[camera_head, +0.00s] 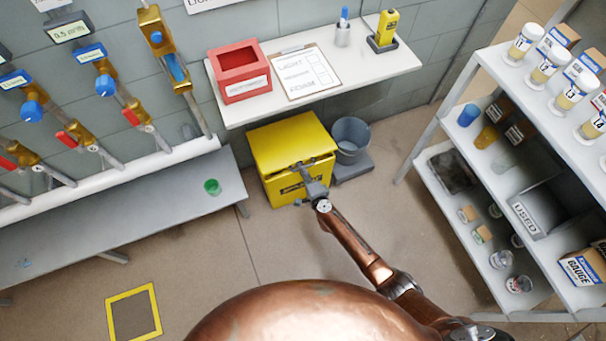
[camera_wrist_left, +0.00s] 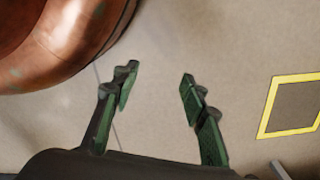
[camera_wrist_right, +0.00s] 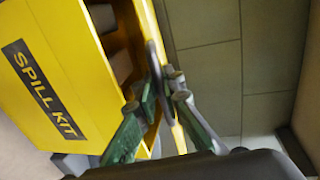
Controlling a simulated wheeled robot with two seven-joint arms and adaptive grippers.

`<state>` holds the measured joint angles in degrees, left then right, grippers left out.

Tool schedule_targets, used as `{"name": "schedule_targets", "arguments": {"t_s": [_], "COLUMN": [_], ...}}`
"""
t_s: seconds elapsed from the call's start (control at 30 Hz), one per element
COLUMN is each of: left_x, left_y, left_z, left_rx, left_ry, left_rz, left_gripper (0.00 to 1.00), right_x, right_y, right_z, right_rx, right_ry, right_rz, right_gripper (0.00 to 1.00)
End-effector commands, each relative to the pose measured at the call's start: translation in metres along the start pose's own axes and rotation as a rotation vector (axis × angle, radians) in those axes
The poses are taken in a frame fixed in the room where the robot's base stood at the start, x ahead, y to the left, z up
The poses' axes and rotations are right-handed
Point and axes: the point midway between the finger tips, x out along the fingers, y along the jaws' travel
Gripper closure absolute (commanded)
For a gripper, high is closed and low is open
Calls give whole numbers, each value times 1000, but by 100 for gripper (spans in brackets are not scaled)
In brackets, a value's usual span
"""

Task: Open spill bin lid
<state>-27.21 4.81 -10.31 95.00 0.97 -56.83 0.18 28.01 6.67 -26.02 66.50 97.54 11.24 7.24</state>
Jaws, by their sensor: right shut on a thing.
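The yellow spill bin (camera_head: 285,188) stands on the floor under the wall shelf. In the right wrist view its front carries a "SPILL KIT" label (camera_wrist_right: 45,92). The lid (camera_head: 289,139) is tilted up a little, with a gap between it and the bin's front. My left gripper (camera_wrist_left: 157,78) is open and empty above bare floor, and is not visible in the head view.
The white wall shelf (camera_head: 375,75) overhangs behind the bin, carrying a red box (camera_head: 240,72) and a clipboard. A grey bucket (camera_head: 351,138) stands right of the bin. A grey bench (camera_head: 130,215) is left, a white shelving rack (camera_head: 455,235) right. Floor in front is mostly clear.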

Motion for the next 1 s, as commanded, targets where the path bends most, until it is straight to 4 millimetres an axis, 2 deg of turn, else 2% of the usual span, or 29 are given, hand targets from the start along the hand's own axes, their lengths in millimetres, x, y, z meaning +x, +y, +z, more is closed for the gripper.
{"name": "schedule_targets", "arguments": {"t_s": [0.03,0.2,0.5,0.8,1.0], "left_x": [8,38,72,87,89], "left_y": [-4,-9,-8,-11,-12], "left_z": [6,31,82,130,152], "left_rx": [0,6,32,55,65], "left_ry": [-1,-4,-8,-12,-15], "left_rz": [-5,-12,-14,-16,-17], "left_gripper": [60,60,60,60,60], "right_x": [1,3,8,16,21], "right_y": [-16,-34,-67,-97,-111], "right_z": [0,0,0,-1,-1], "right_rx": [-1,-3,-1,-2,-3], "right_ry": [1,1,1,1,1], "right_rz": [-9,-10,-9,-8,-7], "right_gripper": [100,100,100,100,100]}}
